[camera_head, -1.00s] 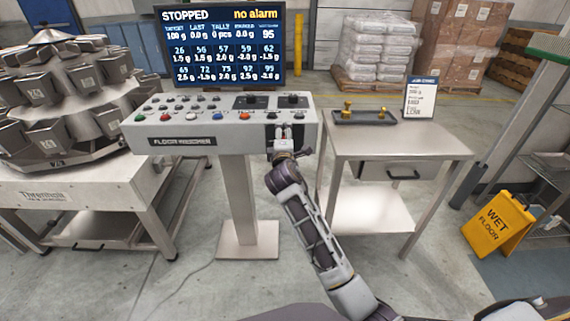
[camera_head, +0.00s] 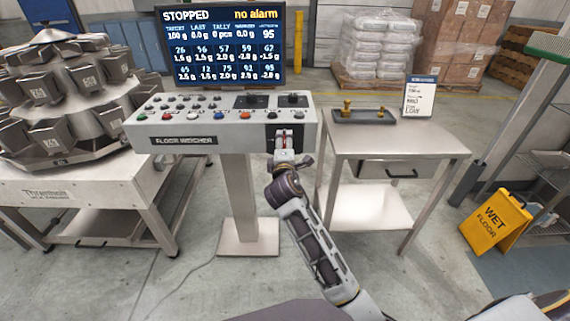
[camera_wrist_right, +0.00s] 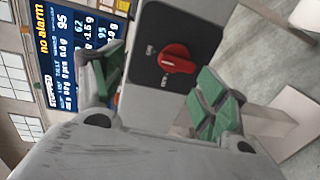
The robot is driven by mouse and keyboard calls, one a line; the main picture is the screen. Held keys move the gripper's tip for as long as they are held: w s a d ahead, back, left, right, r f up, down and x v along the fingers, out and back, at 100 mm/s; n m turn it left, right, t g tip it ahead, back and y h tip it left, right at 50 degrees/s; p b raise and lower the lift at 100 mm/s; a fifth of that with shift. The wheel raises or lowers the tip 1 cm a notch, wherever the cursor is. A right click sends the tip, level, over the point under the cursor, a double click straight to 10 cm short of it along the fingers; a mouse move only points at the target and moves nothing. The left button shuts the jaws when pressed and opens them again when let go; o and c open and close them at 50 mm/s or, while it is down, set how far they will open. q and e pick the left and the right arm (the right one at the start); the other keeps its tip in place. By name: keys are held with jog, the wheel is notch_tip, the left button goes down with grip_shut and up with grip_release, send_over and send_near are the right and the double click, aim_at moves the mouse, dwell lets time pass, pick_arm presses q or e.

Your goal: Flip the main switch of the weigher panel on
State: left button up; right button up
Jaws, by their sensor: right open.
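The weigher panel (camera_head: 225,141) is a grey console on a post, with a screen (camera_head: 222,45) reading STOPPED and no alarm. The main switch (camera_wrist_right: 177,58) is a red rotary knob on a black plate (camera_wrist_right: 205,30) with small white lettering. It is on the panel's front face at the right end. My right gripper (camera_head: 284,133) is in front of it. In the right wrist view its green-padded fingers (camera_wrist_right: 163,82) are open, one on each side of the knob, with no clear contact. I cannot tell the knob's setting. My left gripper is not in view.
Buttons and knobs (camera_head: 205,112) line the panel top. A steel side table (camera_head: 400,145) at the right holds a dark tray (camera_head: 364,116) with brass pieces and a sign (camera_head: 418,97). A multihead weigher (camera_head: 70,95) stands left. A yellow wet-floor sign (camera_head: 495,222) stands right.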

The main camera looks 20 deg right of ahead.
jog(key=f+p+v, duration=0.1)
jog(key=v, duration=0.7)
jog(key=shift+s+p, duration=0.4)
jog(key=shift+s, duration=0.05)
dwell(0.9)
dwell(0.4)
jog(key=shift+p, duration=0.3)
dwell(0.3)
